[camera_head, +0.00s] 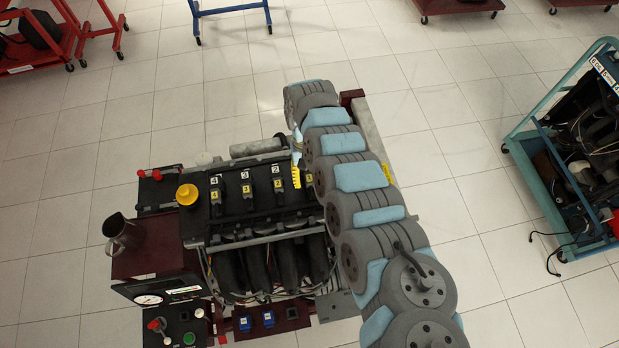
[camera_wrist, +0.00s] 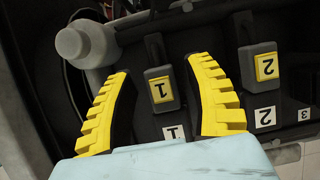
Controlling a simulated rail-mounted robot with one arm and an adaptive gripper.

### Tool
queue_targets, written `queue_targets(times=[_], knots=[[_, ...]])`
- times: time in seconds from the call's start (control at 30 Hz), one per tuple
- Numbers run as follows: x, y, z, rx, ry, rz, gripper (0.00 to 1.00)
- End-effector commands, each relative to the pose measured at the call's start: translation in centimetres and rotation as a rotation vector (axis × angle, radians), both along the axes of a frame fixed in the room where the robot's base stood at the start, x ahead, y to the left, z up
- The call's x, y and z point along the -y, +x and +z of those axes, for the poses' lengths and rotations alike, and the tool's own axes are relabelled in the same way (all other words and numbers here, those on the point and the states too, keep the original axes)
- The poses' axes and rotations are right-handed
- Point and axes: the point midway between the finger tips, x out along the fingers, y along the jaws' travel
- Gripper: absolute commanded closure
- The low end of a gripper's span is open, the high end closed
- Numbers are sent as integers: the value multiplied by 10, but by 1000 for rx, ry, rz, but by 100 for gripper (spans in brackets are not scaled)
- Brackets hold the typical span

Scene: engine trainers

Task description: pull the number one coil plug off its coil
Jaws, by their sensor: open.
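The number one coil plug (camera_wrist: 161,88) is a dark grey block with a yellow "1" label, seated on its coil on the black engine cover. My gripper (camera_wrist: 158,68) is open, with one yellow ridged finger on each side of that plug. Gaps show between both fingers and the plug; contact is not visible. In the head view my arm covers most of the number one position, and one yellow finger (camera_head: 296,177) shows beside it. The number two plug (camera_wrist: 260,65) sits just right of the right finger in the wrist view.
Plugs three (camera_head: 246,190) and four (camera_head: 215,196) are further left on the engine cover. A yellow oil cap (camera_head: 187,194) and a dark jug (camera_head: 122,234) are at the trainer's left. A grey-white cap (camera_wrist: 82,43) is near the left finger. A teal trainer cart (camera_head: 520,150) is at right.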

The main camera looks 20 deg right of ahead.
Motion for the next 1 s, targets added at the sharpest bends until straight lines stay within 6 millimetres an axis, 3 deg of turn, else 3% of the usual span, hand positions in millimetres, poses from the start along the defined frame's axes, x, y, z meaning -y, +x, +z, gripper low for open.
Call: queue_targets(times=[0.03,0.17,0.63,1.0], knots=[[0,0,0,0,0,0,63],[0,0,0,0,0,0,100],[0,-2,1,-1,0,0,100],[-4,-21,5,-2,0,0,100]])
